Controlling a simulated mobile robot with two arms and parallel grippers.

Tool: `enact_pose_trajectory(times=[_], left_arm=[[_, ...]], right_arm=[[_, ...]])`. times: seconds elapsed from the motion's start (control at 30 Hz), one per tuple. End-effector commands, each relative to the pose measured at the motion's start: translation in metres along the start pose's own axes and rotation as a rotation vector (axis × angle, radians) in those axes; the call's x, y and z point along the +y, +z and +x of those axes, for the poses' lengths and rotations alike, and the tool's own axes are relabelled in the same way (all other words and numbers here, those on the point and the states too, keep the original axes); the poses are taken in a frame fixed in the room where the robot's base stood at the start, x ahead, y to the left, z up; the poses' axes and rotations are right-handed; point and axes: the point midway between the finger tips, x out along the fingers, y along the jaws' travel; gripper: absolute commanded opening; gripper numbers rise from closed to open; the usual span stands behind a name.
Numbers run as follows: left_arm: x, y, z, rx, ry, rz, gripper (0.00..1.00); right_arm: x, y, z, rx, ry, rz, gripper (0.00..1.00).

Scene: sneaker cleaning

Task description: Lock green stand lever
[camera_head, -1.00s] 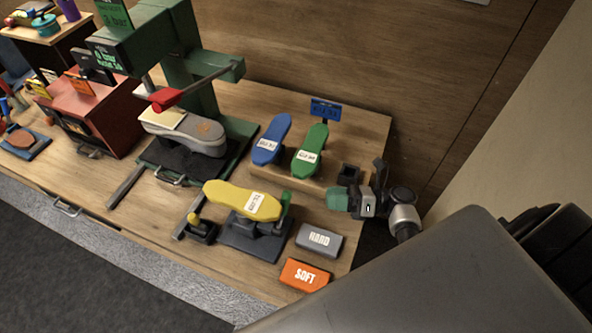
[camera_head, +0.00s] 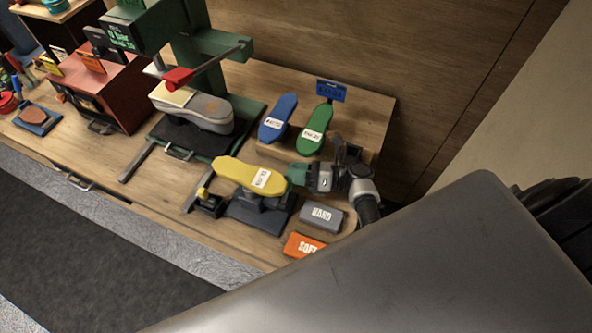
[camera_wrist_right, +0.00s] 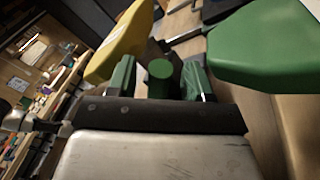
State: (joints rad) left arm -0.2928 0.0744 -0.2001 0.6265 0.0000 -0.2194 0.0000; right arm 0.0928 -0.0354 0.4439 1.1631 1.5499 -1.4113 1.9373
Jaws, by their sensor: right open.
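The green stand lever (camera_wrist_right: 160,69) shows in the right wrist view as a round green knob between the two green fingertips of my right gripper (camera_wrist_right: 158,82). The fingers are open on either side of it, and I cannot tell whether either touches. In the head view my right gripper (camera_head: 297,174) is at the right end of the yellow shoe form (camera_head: 238,171) and hides most of the lever. The yellow form rests on a dark stand (camera_head: 256,214). My left gripper is not in view.
A green shoe form (camera_head: 315,128) and a blue one (camera_head: 277,117) lie behind the gripper. Grey HARD (camera_head: 320,217) and orange SOFT (camera_head: 302,245) blocks are in front. A small yellow-knobbed lever (camera_head: 205,198) stands left of the stand. The press (camera_head: 215,60) stands further left.

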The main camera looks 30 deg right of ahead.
Motion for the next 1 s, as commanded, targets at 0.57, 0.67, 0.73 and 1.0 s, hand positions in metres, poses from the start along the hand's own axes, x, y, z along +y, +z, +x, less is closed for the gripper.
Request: enact_pose_trajectory(times=[0.57,0.67,0.73,1.0], left_arm=[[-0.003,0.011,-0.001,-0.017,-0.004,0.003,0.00],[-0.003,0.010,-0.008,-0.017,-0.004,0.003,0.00],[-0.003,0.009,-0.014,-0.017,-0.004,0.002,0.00],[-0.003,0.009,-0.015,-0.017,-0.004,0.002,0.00]], right_arm=[[0.000,0.000,-0.001,0.000,0.000,0.000,0.00],[0.006,0.002,0.000,0.008,-0.007,-0.033,0.00],[0.011,0.002,0.001,0.017,-0.014,-0.077,0.00],[0.013,0.000,0.002,0.024,-0.020,-0.121,0.00]])
